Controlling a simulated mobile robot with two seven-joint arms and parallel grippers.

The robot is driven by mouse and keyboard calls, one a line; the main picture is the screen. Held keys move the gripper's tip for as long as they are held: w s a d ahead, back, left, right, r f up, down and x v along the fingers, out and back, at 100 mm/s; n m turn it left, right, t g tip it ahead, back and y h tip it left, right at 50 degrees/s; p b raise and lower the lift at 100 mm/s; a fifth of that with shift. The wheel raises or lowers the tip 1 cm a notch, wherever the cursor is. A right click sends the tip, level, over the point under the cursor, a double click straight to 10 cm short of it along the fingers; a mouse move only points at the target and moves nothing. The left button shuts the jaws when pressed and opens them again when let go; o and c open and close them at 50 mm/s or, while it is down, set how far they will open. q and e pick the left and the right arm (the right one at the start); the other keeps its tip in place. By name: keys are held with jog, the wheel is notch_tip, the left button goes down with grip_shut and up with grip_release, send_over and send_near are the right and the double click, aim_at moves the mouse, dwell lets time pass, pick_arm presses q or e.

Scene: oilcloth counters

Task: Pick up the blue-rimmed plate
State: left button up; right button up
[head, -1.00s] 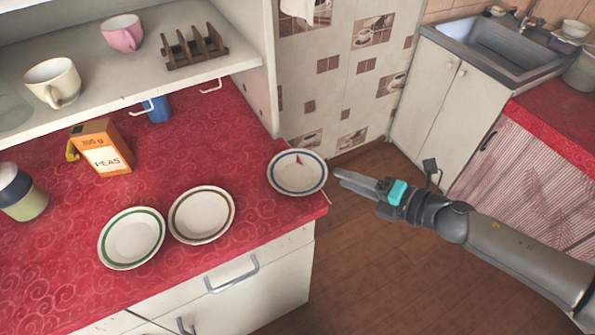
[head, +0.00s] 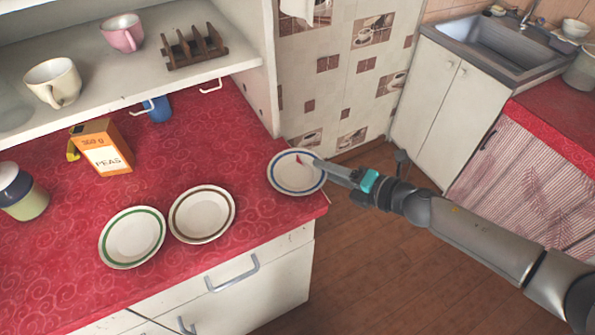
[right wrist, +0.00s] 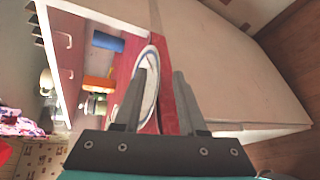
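The blue-rimmed plate (head: 292,180) lies on the red counter at its right corner. It is white with a blue ring and a small red mark near its far side. My right gripper (head: 320,166) comes in from the right, its fingertips at the plate's right rim. In the right wrist view the gripper (right wrist: 160,80) is open. The plate (right wrist: 151,100) shows behind and between the two fingers; I cannot tell whether they touch it. My left gripper is not in view.
A brown-rimmed plate (head: 202,215) and a green-rimmed plate (head: 132,238) lie to the left on the counter (head: 60,270). A peas box (head: 102,148), a blue mug (head: 158,108) and a jar (head: 22,192) stand farther back. The counter's right edge drops to the floor.

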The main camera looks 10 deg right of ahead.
grip_shut()
dwell(1.3)
